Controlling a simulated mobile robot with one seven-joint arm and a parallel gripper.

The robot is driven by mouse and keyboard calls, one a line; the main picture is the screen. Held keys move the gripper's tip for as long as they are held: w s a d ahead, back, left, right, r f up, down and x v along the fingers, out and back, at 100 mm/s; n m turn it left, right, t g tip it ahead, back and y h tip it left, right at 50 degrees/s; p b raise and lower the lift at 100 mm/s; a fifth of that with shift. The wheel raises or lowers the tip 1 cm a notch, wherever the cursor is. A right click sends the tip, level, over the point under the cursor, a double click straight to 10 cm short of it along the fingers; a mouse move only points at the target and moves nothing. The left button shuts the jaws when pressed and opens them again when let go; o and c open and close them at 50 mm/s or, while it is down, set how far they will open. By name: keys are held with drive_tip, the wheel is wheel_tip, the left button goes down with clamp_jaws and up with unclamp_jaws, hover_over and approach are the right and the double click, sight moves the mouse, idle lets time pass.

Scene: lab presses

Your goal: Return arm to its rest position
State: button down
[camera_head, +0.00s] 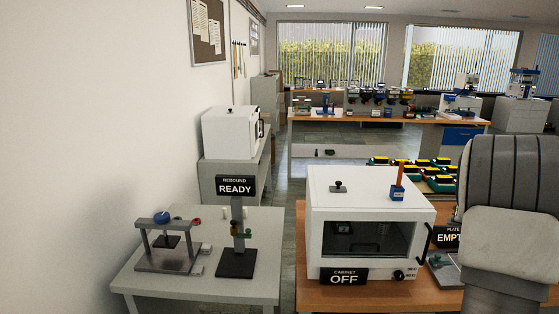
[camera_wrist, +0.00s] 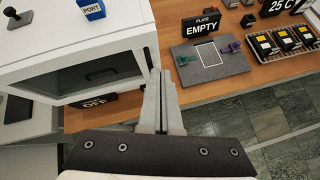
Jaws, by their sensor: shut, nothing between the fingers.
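My gripper (camera_wrist: 161,100) shows in the wrist view with its two fingers together, shut and empty. It hangs in front of the orange-brown bench, between the white cabinet (camera_wrist: 50,40) on the left and the grey plate (camera_wrist: 212,62) on the right. In the head view my arm (camera_head: 508,200) fills the right side and covers part of the bench; the gripper itself is not visible there. The white cabinet (camera_head: 368,195) has its windowed door closed and a sign (camera_head: 344,278) reading CABINET OFF.
The plate has an outlined square and an EMPTY sign (camera_wrist: 201,26). Black blocks (camera_wrist: 283,42) with coloured labels sit right of it. A grey table (camera_head: 200,285) on the left holds a REBOUND READY stand (camera_head: 237,245) and a metal frame (camera_head: 168,245). Tiled floor lies before the bench.

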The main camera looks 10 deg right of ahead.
drive_tip(key=s+a+r+m+h, duration=0.2)
drive_tip(key=s+a+r+m, duration=0.1)
drive_tip(key=a+r+m, duration=0.45)
drive_tip(key=s+a+r+m+h, duration=0.1)
drive_tip(key=s+a+r+m, duration=0.2)
drive_tip(key=a+r+m, duration=0.5)
drive_tip(key=s+a+f+m+g+y, duration=0.1)
drive_tip(key=s+a+m, duration=0.3)
drive_tip(key=s+a, duration=0.4)
drive_tip(key=s+a+f+m+g+y, duration=0.1)
drive_tip(key=s+a+f+m+y, duration=0.2)
drive_tip(key=s+a, duration=0.5)
drive_tip(key=s+a+f+m+g+y, duration=0.2)
drive_tip(key=s+a+f+m, duration=0.2)
drive_tip(key=s+a+m, duration=0.3)
drive_tip(key=shift+s+a+f, duration=0.25)
drive_tip(key=shift+s+a, duration=0.55)
drive_tip(key=shift+s, duration=0.05)
